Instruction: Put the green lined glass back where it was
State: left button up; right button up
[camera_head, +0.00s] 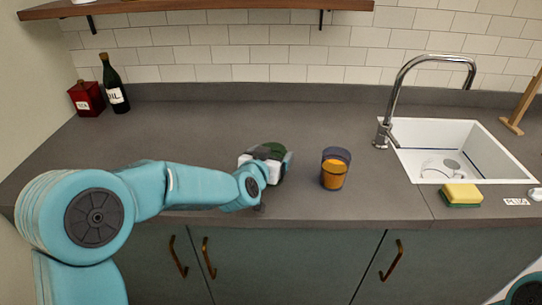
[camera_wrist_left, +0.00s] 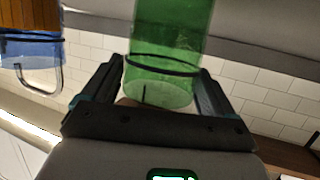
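The green lined glass (camera_wrist_left: 165,45) fills the middle of the left wrist view; it is see-through green with a thin dark line around it. My left gripper (camera_wrist_left: 160,75) has one finger on each side of it, close against the glass near the dark line. In the head view my left gripper (camera_head: 264,160) is above the counter's front part. The green glass (camera_head: 275,148) shows there as a dark green patch, partly hidden by the gripper. I cannot tell whether its base touches the counter. My right gripper is not in view.
A bottle (camera_head: 114,90) and red box (camera_head: 87,99) stand back left. The counter's left is clear.

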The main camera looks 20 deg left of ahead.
pick_arm(q)
jog(key=shift+o, duration=0.5)
jog(key=shift+r, duration=0.25)
jog(key=v, duration=1.2)
jog(key=shift+f, duration=0.1)
